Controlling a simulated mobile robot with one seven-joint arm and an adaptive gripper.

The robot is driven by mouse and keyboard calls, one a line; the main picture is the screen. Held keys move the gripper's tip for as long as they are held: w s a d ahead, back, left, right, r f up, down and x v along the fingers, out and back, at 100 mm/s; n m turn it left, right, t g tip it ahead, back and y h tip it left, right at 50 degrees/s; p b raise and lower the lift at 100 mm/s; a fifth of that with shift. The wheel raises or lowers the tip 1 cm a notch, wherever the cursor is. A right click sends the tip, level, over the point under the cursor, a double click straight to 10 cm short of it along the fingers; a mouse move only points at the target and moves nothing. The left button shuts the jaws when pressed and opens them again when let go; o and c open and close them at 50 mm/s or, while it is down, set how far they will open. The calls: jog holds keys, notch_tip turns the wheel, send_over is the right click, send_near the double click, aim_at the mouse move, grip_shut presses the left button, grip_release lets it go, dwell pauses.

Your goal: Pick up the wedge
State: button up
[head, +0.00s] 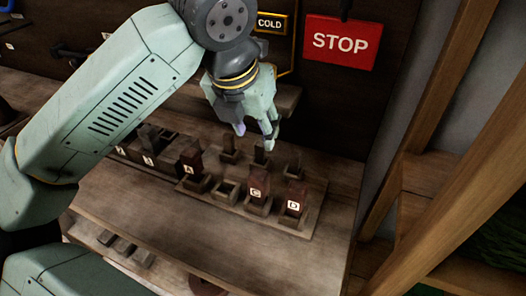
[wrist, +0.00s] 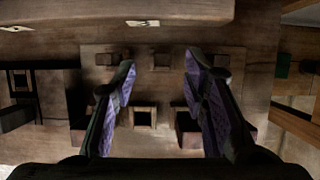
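Several dark wooden blocks stand in sockets on a wooden board (head: 310,228), and I cannot tell which is the wedge. Front blocks carry the letters A (head: 191,158), C (head: 257,186) and D (head: 296,195). My gripper (head: 255,133) is above the back row of the board, fingers pointing down. In the wrist view my gripper (wrist: 158,75) is open, with nothing held between its spread fingers. An empty square socket (wrist: 144,117) shows between the fingers. A dark reddish block (wrist: 187,132) is beside the right finger, partly hidden by it.
A shelf edge (wrist: 90,12) runs across the top of the wrist view, behind the board. A red STOP sign (head: 341,43) and a COLD sign (head: 270,23) are on the back wall. A wooden post (head: 420,110) stands at right.

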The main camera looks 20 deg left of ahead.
aim_at(260, 145)
jog(key=shift+s+d+p+x, duration=0.1)
jog(key=shift+p+x, duration=0.35)
jog(key=shift+x, duration=1.1)
jog(key=shift+s+d+p+x, duration=0.15)
jog(key=shift+p+x, duration=0.3)
jog(key=shift+x, duration=1.15)
jog(key=shift+f, duration=0.1)
jog(key=shift+c, duration=0.2)
jog(key=c, duration=0.8)
